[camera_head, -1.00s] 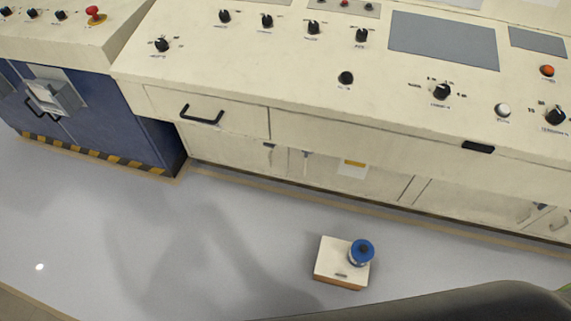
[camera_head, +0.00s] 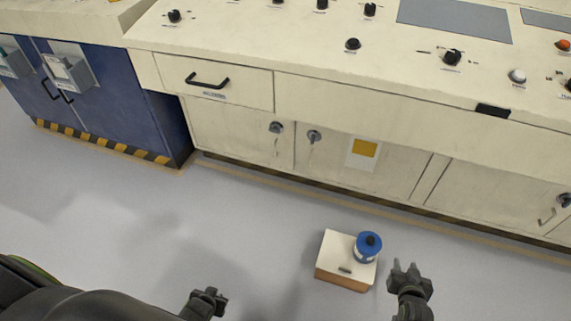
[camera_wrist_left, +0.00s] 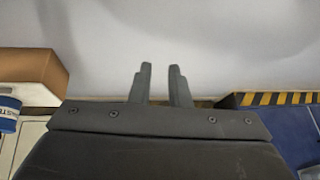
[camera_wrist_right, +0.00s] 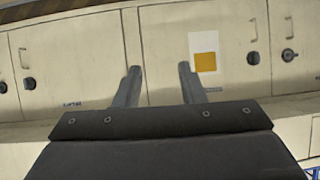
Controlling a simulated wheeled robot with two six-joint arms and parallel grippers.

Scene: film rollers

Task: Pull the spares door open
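I cannot read which door is marked spares. Two cream lower doors meet below the drawer; the left one (camera_head: 230,135) and the right one (camera_head: 340,180) each have a round knob near the seam, and both look shut. The right door bears a white and yellow label, which also shows in the right wrist view (camera_wrist_right: 205,62). A farther cream door (camera_head: 495,195) has a black handle (camera_head: 546,216). My right gripper (camera_head: 406,268) is open and empty, in front of the cabinet, right of the small box. My left gripper (camera_head: 211,293) is open and empty over the floor.
A small cream and brown box (camera_head: 340,278) with a blue round container (camera_head: 367,247) on top stands on the floor between my grippers. A blue cabinet (camera_head: 125,110) is at left. A drawer (camera_head: 235,88) sits under the console top. Floor before the doors is mostly clear.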

